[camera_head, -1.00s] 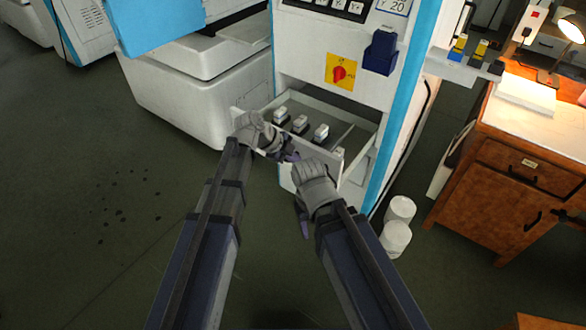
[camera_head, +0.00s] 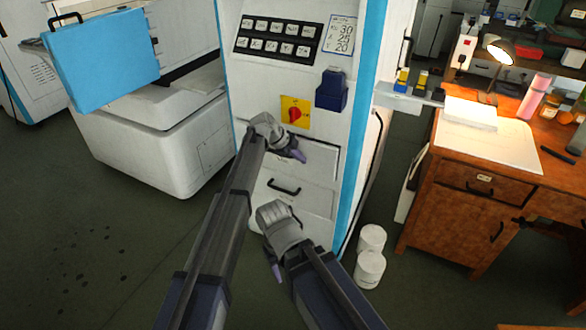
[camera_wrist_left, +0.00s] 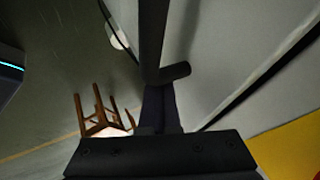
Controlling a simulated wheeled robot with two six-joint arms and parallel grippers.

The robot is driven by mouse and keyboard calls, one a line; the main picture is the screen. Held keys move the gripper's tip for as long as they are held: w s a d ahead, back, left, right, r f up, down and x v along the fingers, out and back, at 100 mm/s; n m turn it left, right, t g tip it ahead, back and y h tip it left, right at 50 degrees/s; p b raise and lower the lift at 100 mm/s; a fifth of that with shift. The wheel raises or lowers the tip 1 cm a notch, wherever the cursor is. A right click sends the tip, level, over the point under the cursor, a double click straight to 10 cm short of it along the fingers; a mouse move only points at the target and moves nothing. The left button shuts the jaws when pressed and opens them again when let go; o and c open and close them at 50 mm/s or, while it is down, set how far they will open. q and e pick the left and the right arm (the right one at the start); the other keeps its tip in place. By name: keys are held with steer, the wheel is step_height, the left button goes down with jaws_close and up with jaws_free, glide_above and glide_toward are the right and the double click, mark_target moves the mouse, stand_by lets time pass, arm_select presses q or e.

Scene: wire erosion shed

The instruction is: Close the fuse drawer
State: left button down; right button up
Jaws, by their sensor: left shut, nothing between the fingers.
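The fuse drawer (camera_head: 322,161) is below the red switch on the white cabinet. Its pale front looks flush or nearly flush, with a thin dark line along its top edge. No fuses show. My left gripper (camera_head: 298,156) is shut and empty, in front of the drawer front and covering part of it. In the left wrist view its fingers (camera_wrist_left: 160,108) reach a dark bar with a short stub, probably the drawer handle (camera_wrist_left: 152,40); whether they touch is unclear. My right gripper (camera_head: 277,272) hangs lower, before the cabinet's foot; its jaw opening cannot be made out.
A lower panel with a black handle (camera_head: 284,187) is under the drawer. The red switch (camera_head: 295,114) and a dark blue box (camera_head: 331,91) are above it. The floor at left is clear.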

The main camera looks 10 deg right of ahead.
mark_target(302, 149)
arm_select(q)
steer(key=shift+w+d, duration=0.8)
steer(key=shift+w, duration=0.5)
steer(key=shift+w+d+r, duration=0.1)
steer(key=shift+d, duration=0.05)
